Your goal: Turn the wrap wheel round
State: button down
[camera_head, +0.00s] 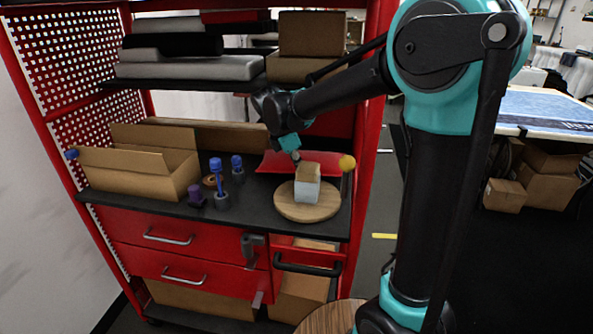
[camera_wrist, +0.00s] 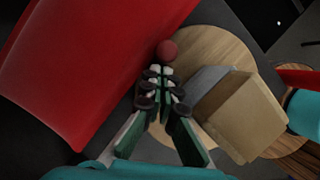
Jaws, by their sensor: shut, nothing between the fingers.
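The wrap wheel (camera_head: 322,210) is a round wooden disc on the cart's dark top; it also shows in the wrist view (camera_wrist: 205,42). A box (camera_head: 307,190) stands on it, pale grey below and brown cardboard above; it also shows in the wrist view (camera_wrist: 243,115). A red ball (camera_wrist: 167,50) lies just beyond my fingertips in the wrist view, over the wheel's edge. My gripper (camera_wrist: 160,82) is shut and empty, beside the box. In the head view my gripper (camera_head: 294,153) is above the wheel's far left side, and its fingertips are hard to make out.
A red sheet or tray (camera_head: 270,164) lies behind the wheel; it is large in the wrist view. Blue-topped tools (camera_head: 217,178) and an open carton (camera_head: 140,173) are to the left. A shelf is above.

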jog(key=shift+d, duration=0.1)
jog(key=shift+w+d, duration=0.15)
jog(key=shift+d, duration=0.4)
jog(key=shift+a, duration=0.1)
